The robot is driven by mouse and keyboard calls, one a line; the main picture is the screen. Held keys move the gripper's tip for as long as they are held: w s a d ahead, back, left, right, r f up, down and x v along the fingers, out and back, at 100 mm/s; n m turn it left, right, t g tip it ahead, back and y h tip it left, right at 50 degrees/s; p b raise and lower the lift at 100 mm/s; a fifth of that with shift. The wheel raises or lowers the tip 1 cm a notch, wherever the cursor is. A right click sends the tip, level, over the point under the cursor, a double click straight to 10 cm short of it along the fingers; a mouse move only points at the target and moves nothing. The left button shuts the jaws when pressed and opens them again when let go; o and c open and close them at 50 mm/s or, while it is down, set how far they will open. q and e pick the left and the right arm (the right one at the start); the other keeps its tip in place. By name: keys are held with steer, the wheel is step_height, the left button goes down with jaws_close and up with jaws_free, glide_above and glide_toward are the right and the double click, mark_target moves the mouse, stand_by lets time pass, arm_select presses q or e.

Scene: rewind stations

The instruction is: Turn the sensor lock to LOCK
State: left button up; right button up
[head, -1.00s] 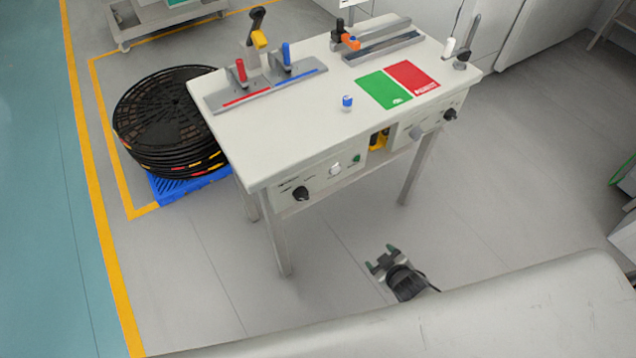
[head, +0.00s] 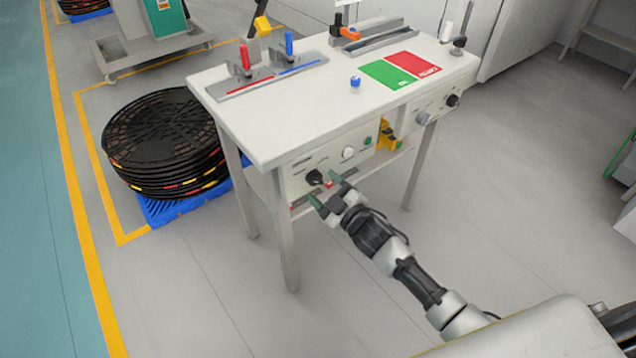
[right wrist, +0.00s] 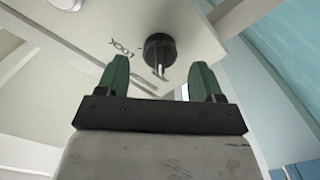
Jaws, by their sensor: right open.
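The sensor lock is a black round knob (head: 314,177) on the left end of the table's front panel. It also shows in the right wrist view (right wrist: 160,51), with a pale pointer at its lower edge and the word LOCK printed to its left. My right gripper (head: 324,189) is open in front of the knob. In the right wrist view its green-tipped fingers (right wrist: 158,82) stand either side of the knob's lower end, with nothing held. I cannot tell whether they touch the knob. My left gripper is not in view.
The white table (head: 300,110) carries red and blue pegs, a green and red mat (head: 402,70) and a small blue-topped item (head: 355,82). Black reels (head: 160,145) stack at left.

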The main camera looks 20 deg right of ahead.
mark_target(319, 182)
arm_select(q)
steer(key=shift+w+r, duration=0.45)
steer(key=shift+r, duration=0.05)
arm_select(e)
steer(key=shift+x, duration=1.55)
steer(key=shift+c, duration=0.2)
steer(key=c, duration=0.9)
